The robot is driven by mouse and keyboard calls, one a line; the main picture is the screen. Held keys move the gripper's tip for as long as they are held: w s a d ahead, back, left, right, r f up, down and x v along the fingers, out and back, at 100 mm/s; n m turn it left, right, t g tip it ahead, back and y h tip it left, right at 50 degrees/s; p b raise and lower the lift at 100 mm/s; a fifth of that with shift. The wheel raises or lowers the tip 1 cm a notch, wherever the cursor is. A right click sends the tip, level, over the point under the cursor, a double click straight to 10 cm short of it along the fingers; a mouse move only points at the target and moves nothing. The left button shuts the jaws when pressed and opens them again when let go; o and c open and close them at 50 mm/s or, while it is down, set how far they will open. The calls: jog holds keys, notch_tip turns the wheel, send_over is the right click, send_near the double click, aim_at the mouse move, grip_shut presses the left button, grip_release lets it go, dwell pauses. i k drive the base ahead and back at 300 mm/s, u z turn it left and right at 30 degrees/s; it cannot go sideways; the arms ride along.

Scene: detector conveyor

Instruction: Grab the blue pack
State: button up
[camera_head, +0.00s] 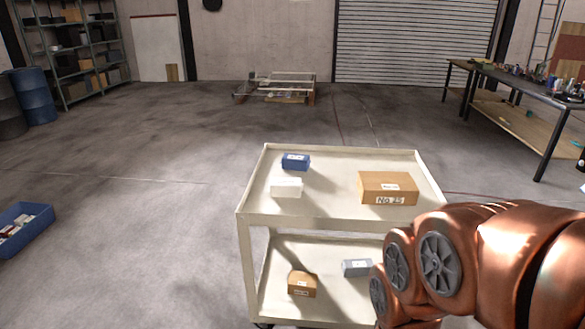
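The blue pack (295,162) is a small box with a white label on top. It lies near the back left corner of the upper shelf of a cream cart (320,211). A white pack (286,187) lies just in front of it, apart from it. A brown box (387,188) marked "No 25" sits on the same shelf to the right. My copper-coloured arm fills the lower right and hides part of the cart. My gripper does not show in this view.
The cart's lower shelf holds a small brown box (302,284) and a grey pack (357,268). A blue bin (22,228) stands on the floor at left. A workbench (515,88) is at far right, a pallet cart (282,86) behind. The floor between is mostly clear.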

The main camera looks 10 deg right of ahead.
aim_at(297, 162)
jog(key=z, duration=0.3)
jog(key=k, duration=0.35)
jog(key=z, duration=0.65)
jog(key=i, duration=1.6)
jog(key=u, duration=1.6)
jog(key=i, duration=0.6)
jog(key=u, duration=0.45)
